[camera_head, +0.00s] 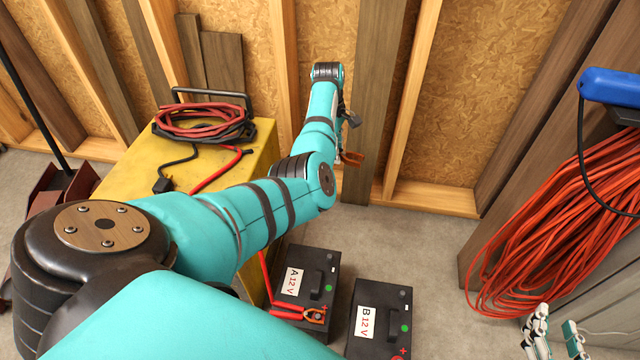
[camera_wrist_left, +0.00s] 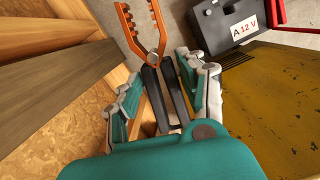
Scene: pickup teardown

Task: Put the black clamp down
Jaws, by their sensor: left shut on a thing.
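The black clamp (camera_wrist_left: 152,92) has black handles and orange toothed jaws. My left gripper (camera_wrist_left: 160,76) is shut on its handles, with the jaws pointing away from the gripper. In the head view the clamp's orange jaws (camera_head: 351,158) show beside my left forearm, above the floor behind battery A; the arm hides most of the gripper. Battery A (camera_head: 318,267) stands on the floor, with a red-handled clamp (camera_head: 290,314) at its front. Battery B (camera_head: 383,292) stands to its right. My right gripper (camera_head: 554,334) is at the lower right, fingers apart and empty.
A yellow cabinet (camera_head: 122,180) with coiled red and black cable (camera_head: 205,121) on top stands left of the batteries. A wooden stud wall (camera_head: 470,110) closes the back. Orange cord (camera_head: 560,240) hangs at the right. Bare floor (camera_head: 425,240) lies between.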

